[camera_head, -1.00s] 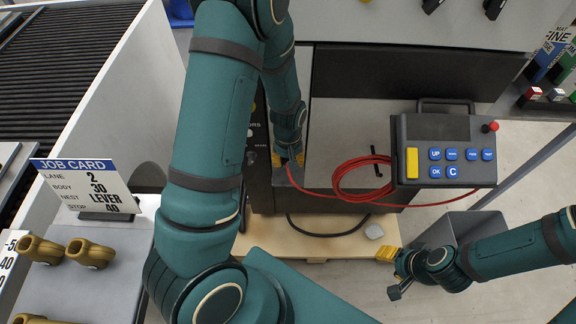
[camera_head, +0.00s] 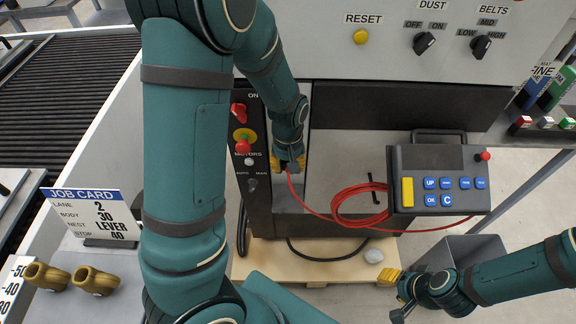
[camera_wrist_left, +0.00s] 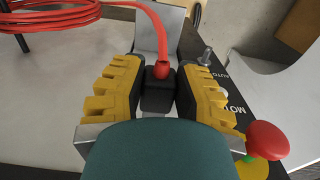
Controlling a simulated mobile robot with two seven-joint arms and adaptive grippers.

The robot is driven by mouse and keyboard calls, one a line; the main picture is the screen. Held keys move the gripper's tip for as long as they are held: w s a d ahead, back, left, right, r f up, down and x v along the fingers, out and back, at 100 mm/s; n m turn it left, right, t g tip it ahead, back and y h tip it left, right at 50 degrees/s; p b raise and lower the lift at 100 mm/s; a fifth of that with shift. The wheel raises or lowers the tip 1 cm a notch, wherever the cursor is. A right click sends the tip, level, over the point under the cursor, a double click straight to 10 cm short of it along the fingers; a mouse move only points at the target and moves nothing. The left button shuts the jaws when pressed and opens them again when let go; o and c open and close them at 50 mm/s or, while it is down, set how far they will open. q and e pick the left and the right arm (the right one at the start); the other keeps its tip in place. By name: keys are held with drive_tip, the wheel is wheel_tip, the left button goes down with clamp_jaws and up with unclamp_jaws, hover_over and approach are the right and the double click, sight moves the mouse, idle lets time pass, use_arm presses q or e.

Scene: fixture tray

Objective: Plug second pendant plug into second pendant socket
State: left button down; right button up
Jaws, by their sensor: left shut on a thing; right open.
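My left gripper (camera_head: 287,166) is shut on a small black plug with a red cable (camera_head: 360,203) coming out of it. In the left wrist view the black plug (camera_wrist_left: 158,91) sits between the yellow fingers of the left gripper (camera_wrist_left: 158,97), with its red cable end toward the top. In the head view the fingers and forearm mostly hide the plug. It is beside the dark control column (camera_head: 252,200). I cannot make out the second pendant socket. The pendant (camera_head: 441,208), a dark box with blue buttons, is at the right. My right gripper (camera_head: 391,296) is open and empty at lower right.
The dark column carries a red-and-yellow stop button (camera_head: 243,140) and knobs close to my left gripper. A grey panel (camera_head: 390,40) with switches is at the back. A grey bin (camera_head: 458,252) stands behind my right gripper. A job card (camera_head: 92,215) is at left.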

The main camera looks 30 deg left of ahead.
use_arm(q)
drive_tip(key=s+d+f+p, duration=0.1)
drive_tip(key=s+d+f, duration=0.1)
drive_tip(key=s+f, duration=0.2)
wheel_tip(320, 180, down, 3)
drive_tip(key=shift+s+d+r+p, duration=0.15)
drive_tip(key=shift+s+d+p, duration=0.05)
drive_tip(key=shift+p, duration=0.1)
drive_tip(key=shift+w, duration=0.15)
drive_tip(key=shift+w+a, duration=0.5)
drive_tip(key=shift+w, duration=0.3)
drive_tip(key=shift+w+a, duration=0.5)
drive_tip(key=shift+w, duration=0.25)
drive_tip(key=shift+w+a, duration=0.5)
drive_tip(key=shift+w, duration=0.3)
drive_tip(key=shift+w+a, duration=0.2)
drive_tip(key=shift+w, duration=0.15)
idle(0.7)
drive_tip(key=c, duration=0.7)
unclamp_jaws()
drive_tip(key=shift+r, duration=0.1)
